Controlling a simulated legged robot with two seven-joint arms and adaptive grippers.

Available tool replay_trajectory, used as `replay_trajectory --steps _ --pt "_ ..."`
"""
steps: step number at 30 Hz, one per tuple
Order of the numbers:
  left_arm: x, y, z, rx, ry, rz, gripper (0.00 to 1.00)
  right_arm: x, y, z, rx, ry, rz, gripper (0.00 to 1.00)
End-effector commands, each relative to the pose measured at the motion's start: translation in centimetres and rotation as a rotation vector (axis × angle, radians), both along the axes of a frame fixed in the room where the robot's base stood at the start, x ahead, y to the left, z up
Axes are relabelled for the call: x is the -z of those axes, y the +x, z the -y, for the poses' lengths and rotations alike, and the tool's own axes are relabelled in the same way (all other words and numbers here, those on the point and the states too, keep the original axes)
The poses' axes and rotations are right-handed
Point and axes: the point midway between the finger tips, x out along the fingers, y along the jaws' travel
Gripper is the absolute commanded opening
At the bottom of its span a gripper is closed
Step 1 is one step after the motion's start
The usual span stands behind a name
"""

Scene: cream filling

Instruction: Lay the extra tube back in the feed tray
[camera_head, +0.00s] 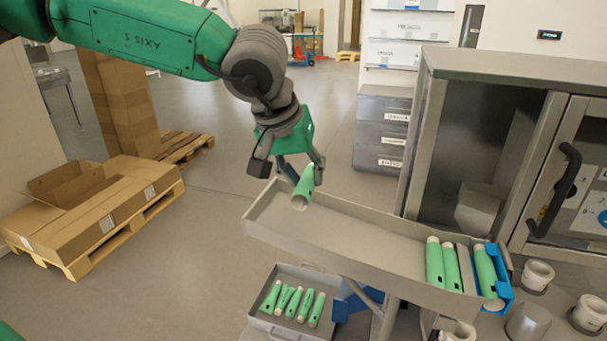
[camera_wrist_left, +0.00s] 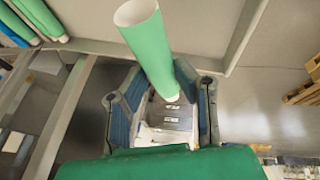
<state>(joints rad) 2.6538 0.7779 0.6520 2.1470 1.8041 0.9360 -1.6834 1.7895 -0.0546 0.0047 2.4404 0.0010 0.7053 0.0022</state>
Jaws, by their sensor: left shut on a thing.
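My left gripper (camera_head: 304,176) is shut on a green tube (camera_head: 302,190) with a pale open end. It holds the tube tilted above the left end of a long grey sloping tray (camera_head: 345,237), which looks to be the feed tray. In the left wrist view the tube (camera_wrist_left: 150,45) stands out between the two fingers of the gripper (camera_wrist_left: 165,97), with the tray (camera_wrist_left: 205,40) behind it. Two green tubes (camera_head: 434,262) lie side by side at the tray's right end. My right gripper is not in view.
Another green tube (camera_head: 485,270) lies in a blue holder (camera_head: 507,290) at the tray's right end. A lower tray (camera_head: 262,318) holds several green tubes. A metal cabinet (camera_head: 520,65) stands behind right, with white cups (camera_head: 537,273) near it. The middle of the long tray is clear.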

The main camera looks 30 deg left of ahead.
Motion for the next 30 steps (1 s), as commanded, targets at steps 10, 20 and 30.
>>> replay_trajectory --steps 10,20,30 --pt "0.8 -0.4 -0.1 0.000 0.000 0.001 0.02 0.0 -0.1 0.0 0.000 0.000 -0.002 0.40" --pt "3.6 0.0 -0.1 0.001 -0.001 0.000 0.02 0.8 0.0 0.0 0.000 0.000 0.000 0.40" --pt "6.2 -0.2 0.0 0.000 0.000 -0.002 0.03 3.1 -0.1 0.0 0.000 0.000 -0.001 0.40"
